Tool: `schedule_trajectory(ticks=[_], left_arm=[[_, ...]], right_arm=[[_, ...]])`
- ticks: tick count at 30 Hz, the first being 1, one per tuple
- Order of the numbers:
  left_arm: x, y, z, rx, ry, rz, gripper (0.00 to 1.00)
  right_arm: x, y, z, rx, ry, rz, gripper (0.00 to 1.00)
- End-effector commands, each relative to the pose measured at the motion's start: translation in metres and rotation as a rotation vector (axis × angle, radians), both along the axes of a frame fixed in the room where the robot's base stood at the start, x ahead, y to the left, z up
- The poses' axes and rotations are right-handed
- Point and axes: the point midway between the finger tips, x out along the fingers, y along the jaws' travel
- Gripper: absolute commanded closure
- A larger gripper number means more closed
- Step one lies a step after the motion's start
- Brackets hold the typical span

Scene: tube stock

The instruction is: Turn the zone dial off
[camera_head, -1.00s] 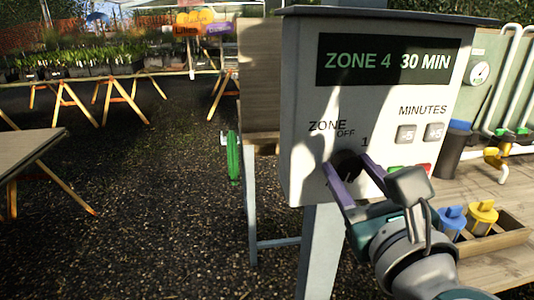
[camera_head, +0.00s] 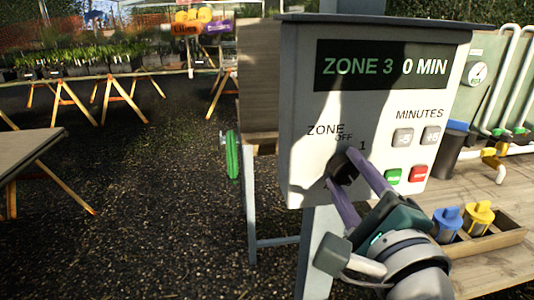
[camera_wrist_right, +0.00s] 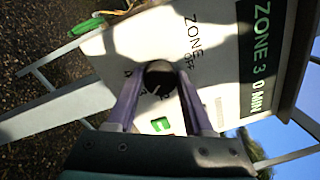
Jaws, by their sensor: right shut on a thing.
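The controller box (camera_head: 300,160) is white, on a grey post, and its screen (camera_head: 382,66) reads ZONE 3 and 0 MIN. The dark zone dial (camera_head: 343,170) is on its lower front, below the words ZONE and OFF, with a 1 to the upper right. My right gripper (camera_head: 345,168) has its purple fingers on either side of the dial and is shut on it, tilted. In the right wrist view the dial (camera_wrist_right: 159,79) sits between the two fingertips. The fingers hide part of the dial and its other marks. My left gripper is not in view.
Grey minutes buttons (camera_head: 403,138), a green button (camera_head: 393,176) and a red button (camera_head: 419,173) are close to the right of the gripper. A wooden tray (camera_head: 490,240) with blue-topped and yellow-topped cylinders is on the bench at right. A green wheel (camera_head: 232,155) is left of the box.

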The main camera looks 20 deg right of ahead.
Motion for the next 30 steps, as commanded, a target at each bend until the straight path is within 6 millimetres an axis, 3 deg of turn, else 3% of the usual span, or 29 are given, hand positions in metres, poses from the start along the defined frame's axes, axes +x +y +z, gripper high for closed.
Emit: schedule_trajectory(ticks=[30], left_arm=[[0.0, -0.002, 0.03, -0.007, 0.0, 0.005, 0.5]], right_arm=[[0.0, -0.002, 0.0, -0.941, 0.225, 0.0, 1.0]])
